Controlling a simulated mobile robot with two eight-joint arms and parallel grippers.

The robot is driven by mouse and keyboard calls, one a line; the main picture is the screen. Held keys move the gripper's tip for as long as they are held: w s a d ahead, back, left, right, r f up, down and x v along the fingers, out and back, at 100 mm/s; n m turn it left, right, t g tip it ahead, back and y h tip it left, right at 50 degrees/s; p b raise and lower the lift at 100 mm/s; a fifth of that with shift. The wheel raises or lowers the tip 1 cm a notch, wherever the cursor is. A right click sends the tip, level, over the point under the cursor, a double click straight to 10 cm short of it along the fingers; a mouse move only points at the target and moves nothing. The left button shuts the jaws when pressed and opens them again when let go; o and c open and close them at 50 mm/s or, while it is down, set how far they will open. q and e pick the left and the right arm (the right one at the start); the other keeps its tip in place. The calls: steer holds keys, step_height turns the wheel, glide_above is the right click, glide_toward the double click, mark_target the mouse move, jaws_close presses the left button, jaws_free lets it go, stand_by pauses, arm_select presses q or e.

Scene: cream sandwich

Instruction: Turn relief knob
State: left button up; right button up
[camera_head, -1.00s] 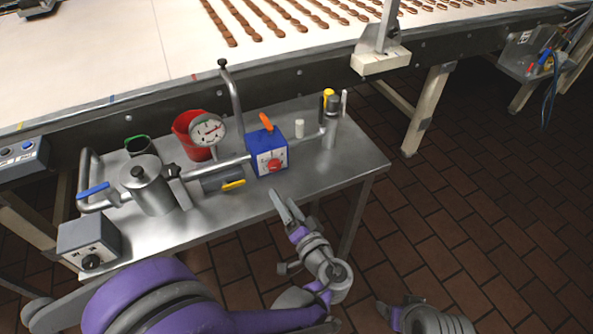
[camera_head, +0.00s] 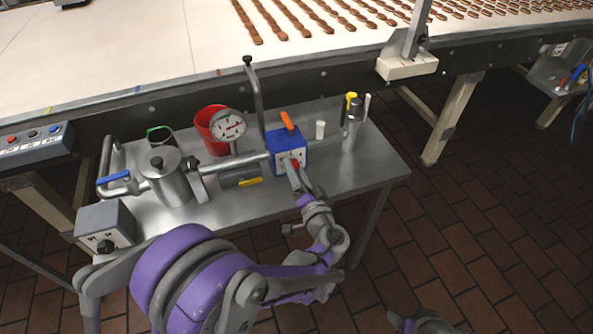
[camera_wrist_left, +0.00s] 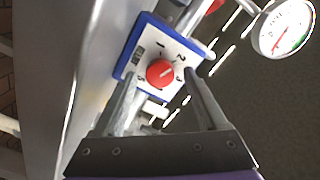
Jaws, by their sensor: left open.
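The red knob (camera_wrist_left: 160,73) is on the white dial face (camera_wrist_left: 183,53) of a blue box (camera_head: 291,148). The face carries numbers around the knob. In the head view the knob (camera_head: 295,163) is partly covered by my left gripper (camera_head: 297,177). My left gripper is open and points at the dial face. In the left wrist view its two fingers (camera_wrist_left: 160,84) stand on either side of the knob; I cannot tell whether they touch it. The right gripper (camera_head: 420,324) is only partly in view at the bottom edge, and its jaw state is unclear.
The box stands on a metal table (camera_head: 340,178) with an orange lever (camera_head: 288,121) on top. A pressure gauge (camera_head: 229,125), a red bucket (camera_head: 207,128), a steel pot (camera_head: 166,177) and a grey control box (camera_head: 104,225) stand to its left. A conveyor (camera_head: 130,50) runs behind.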

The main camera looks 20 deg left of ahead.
arm_select(q)
jaws_close()
stand_by(0.4)
steer(key=shift+m+b, duration=0.5)
steer(key=shift+m, duration=2.3)
jaws_free()
